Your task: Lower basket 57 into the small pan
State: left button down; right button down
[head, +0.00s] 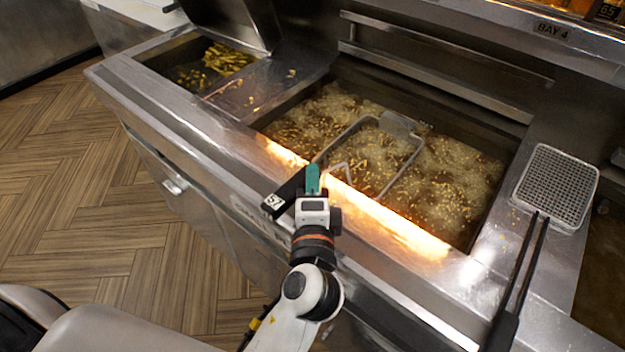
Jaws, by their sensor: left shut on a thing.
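Basket 57 is a wire-framed basket (410,155) in the wide vat of bubbling oil, its rim showing above the surface. Its mesh is mostly hidden under oil and golden bits. Its black handle with a "57" tag (272,202) reaches over the vat's front edge. My left gripper (313,180), with green fingers, is shut on this handle above the front ledge. A smaller pan (165,68) with yellow fries is at the upper left. My right gripper is not in view.
A steel divider (265,85) with scattered bits separates the smaller pan from the wide vat. A raised lid (230,20) stands behind the smaller pan.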

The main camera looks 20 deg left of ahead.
pick_arm(q)
jog(key=shift+f, duration=0.2)
jog(key=c, duration=1.2)
grip_release()
jog(key=shift+o, duration=0.2)
